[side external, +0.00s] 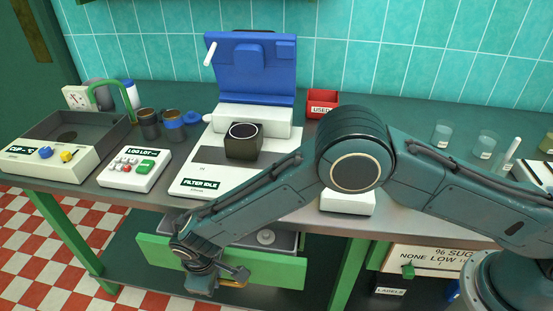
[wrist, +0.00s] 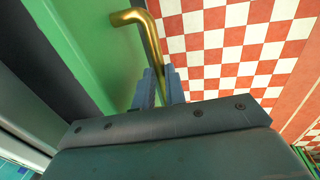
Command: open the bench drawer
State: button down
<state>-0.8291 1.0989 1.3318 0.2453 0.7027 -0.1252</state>
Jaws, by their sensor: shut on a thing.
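The bench drawer has a green front (side external: 275,269) and stands pulled out from under the bench top, part of its grey inside showing behind the front. A round metal item (side external: 265,237) lies in it. My gripper (side external: 236,277) is at the outer face of the drawer front, low in the side view. In the wrist view my gripper's blue fingers (wrist: 160,88) are shut on the brass drawer handle (wrist: 133,17), beside the green front (wrist: 82,45). My arm hides the left part of the drawer in the side view.
The bench top (side external: 150,195) above carries a white filter machine (side external: 213,182), a log box (side external: 133,168), a dark tray unit (side external: 80,130) and a red bin (side external: 322,103). A green bench leg (side external: 350,270) stands right of the drawer. Checkered floor (wrist: 235,40) lies below.

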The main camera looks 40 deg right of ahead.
jog(key=shift+a, duration=0.1)
jog(key=s+a, duration=0.9)
jog(key=shift+s+a, duration=0.15)
jog(key=shift+a, duration=0.05)
jog(key=c, duration=1.5)
grip_release()
jog(key=shift+d, duration=0.1)
jog(key=shift+o, duration=0.2)
jog(key=shift+r, duration=0.2)
notch_tip(320, 180, up, 13)
jog(key=s+a, duration=0.1)
jog(key=shift+s+a+r, duration=0.15)
jog(key=shift+s+a, duration=0.25)
